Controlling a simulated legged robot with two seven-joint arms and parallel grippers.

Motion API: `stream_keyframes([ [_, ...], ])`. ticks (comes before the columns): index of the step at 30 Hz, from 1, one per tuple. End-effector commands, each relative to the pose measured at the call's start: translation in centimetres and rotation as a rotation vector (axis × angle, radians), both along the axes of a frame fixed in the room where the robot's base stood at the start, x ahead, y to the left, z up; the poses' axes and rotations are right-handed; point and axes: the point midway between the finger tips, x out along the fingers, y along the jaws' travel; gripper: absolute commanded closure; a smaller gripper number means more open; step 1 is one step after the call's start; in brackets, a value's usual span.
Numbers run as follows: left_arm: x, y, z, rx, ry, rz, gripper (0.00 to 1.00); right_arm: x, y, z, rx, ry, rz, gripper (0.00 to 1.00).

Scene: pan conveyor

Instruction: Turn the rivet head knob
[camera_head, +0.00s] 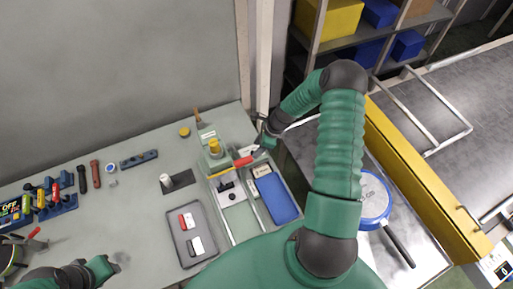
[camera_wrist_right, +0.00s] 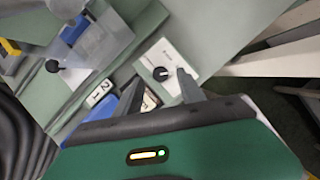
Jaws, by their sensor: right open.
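A round black knob (camera_wrist_right: 160,73) with a light pointer mark sits on a white plate (camera_wrist_right: 172,56) in the right wrist view. It appears to be the rivet head knob. My right gripper (camera_wrist_right: 160,92) is open, with its two fingers on either side of the knob's near side; I cannot tell whether they touch it. In the head view my right gripper (camera_head: 264,146) is at the back right of the bench fixture, and the knob cannot be made out there. My left gripper (camera_head: 106,268) is low at the left over the bench, its jaws unclear.
A grey tray (camera_head: 187,242) holds small parts. A blue pan (camera_head: 374,197) lies right of my arm.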

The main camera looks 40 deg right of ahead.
Motion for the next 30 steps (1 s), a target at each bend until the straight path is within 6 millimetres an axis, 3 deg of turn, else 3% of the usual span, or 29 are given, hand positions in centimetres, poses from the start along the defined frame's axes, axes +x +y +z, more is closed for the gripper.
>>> stream_keyframes([
  [6,0.0,0.0,0.5,0.000,0.000,0.001,0.64,0.7,-0.1,-2.8,0.008,0.000,-0.002,0.53],
  [14,0.0,0.0,0.4,0.000,0.000,0.000,0.64,0.8,-0.4,-3.2,0.009,0.000,-0.002,0.53],
  [25,0.0,0.0,0.4,0.000,0.000,0.000,0.64,1.0,0.2,-2.8,0.000,-0.003,-0.002,1.00],
  [30,0.0,0.0,0.5,0.000,0.000,0.001,0.64,1.0,0.2,-2.8,0.008,-0.004,0.000,1.00],
])
